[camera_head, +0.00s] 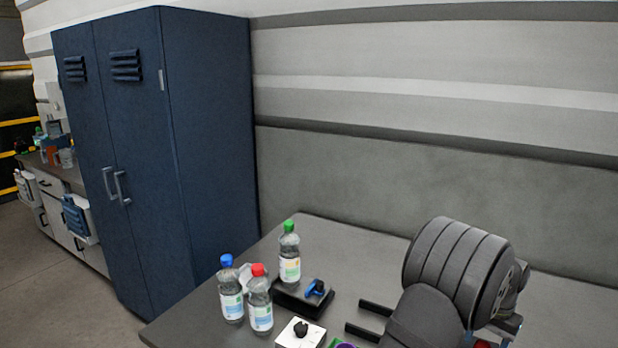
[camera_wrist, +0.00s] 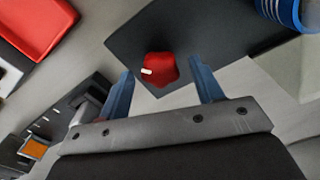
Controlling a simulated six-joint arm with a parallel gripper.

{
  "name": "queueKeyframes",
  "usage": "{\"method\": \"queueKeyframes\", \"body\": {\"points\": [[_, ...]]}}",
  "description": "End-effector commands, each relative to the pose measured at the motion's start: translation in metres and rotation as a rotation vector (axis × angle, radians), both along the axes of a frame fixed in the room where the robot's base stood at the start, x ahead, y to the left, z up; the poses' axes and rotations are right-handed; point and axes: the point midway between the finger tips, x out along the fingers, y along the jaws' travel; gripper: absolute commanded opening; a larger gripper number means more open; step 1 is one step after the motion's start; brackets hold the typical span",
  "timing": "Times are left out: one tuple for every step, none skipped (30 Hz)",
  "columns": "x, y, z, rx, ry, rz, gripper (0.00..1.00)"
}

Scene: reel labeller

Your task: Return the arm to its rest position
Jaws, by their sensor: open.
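My gripper (camera_wrist: 161,66) shows in the wrist view with its two bluish fingers spread apart and nothing clasped between them. A red knob-like piece with a pale mark (camera_wrist: 162,70) appears between the fingertips, on or over a dark flat surface (camera_wrist: 205,28); I cannot tell its distance. In the head view my grey arm (camera_head: 452,268) is bent over the right part of the table (camera_head: 325,230). Two dark parallel bars (camera_head: 369,318) stick out left of it; I cannot tell whether they are my fingers.
Bottles with green (camera_head: 289,255), blue (camera_head: 230,290) and red (camera_head: 260,302) caps stand upright on the table's left. Beside them are a black device with a blue part (camera_head: 304,296) and a white box with a black knob (camera_head: 300,334). The table's back is clear before the wall.

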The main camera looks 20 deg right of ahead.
Motion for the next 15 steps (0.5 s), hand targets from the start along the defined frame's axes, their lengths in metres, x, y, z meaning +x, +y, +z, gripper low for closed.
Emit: {"method": "queueKeyframes", "body": {"points": [[0.0, 0.0, 0.0, 0.0, 0.0, 0.037, 0.6], [0.0, 0.0, 0.0, 0.0, 0.0, 0.061, 0.6], [0.0, 0.0, 0.0, 0.0, 0.0, 0.093, 0.6], [0.0, 0.0, 0.0, 0.0, 0.0, 0.118, 0.6], [0.0, 0.0, 0.0, 0.0, 0.0, 0.142, 0.6], [0.0, 0.0, 0.0, 0.0, 0.0, 0.174, 0.6], [0.0, 0.0, 0.0, 0.0, 0.0, 0.198, 0.6], [0.0, 0.0, 0.0, 0.0, 0.0, 0.222, 0.6], [0.0, 0.0, 0.0, 0.0, 0.0, 0.253, 0.6], [0.0, 0.0, 0.0, 0.0, 0.0, 0.277, 0.6], [0.0, 0.0, 0.0, 0.0, 0.0, 0.299, 0.6], [0.0, 0.0, 0.0, 0.0, 0.0, 0.327, 0.6], [0.0, 0.0, 0.0, 0.0, 0.0, 0.347, 0.6], [0.0, 0.0, 0.0, 0.0, 0.0, 0.366, 0.6], [0.0, 0.0, 0.0, 0.0, 0.0, 0.389, 0.6]]}}
